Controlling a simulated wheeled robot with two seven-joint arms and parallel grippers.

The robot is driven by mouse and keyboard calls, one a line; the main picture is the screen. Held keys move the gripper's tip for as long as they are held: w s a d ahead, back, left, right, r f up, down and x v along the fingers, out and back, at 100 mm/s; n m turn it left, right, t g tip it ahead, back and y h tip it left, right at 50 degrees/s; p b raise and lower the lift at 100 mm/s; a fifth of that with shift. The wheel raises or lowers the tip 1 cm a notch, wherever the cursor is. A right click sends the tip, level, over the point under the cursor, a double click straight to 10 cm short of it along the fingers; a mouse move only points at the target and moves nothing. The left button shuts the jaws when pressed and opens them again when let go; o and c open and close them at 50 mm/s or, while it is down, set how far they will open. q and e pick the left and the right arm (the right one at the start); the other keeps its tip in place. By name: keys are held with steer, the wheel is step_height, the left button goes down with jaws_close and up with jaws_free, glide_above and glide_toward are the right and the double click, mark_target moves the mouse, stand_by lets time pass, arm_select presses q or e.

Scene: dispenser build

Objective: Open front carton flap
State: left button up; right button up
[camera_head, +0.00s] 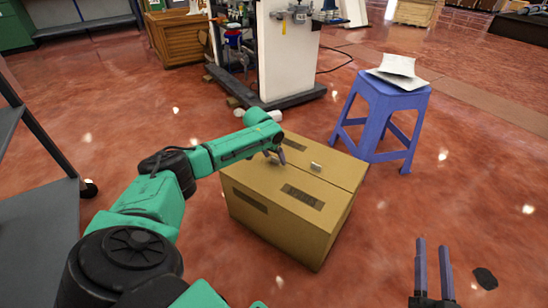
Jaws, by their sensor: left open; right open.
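A closed brown cardboard carton (272,222) stands on the floor in the middle of the view. Its top flaps (335,162) lie flat, meeting at a seam, with dark printed patches and a small pale piece on top. My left gripper (276,158) is over the left part of the carton's top, with its fingers pointing down near the seam. Its arm hides part of the top, and I cannot tell whether the fingers touch the flap. My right gripper (433,268) is open and empty at the lower right, apart from the carton.
A blue stool (384,108) with papers on it stands behind and right of the carton. A white machine (288,60) on a dark base and a wooden crate (178,38) stand at the back. A grey cart (35,205) is at the left. Floor right of the carton is mostly clear.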

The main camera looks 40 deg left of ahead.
arm_select(q)
jaws_close()
stand_by(1.4)
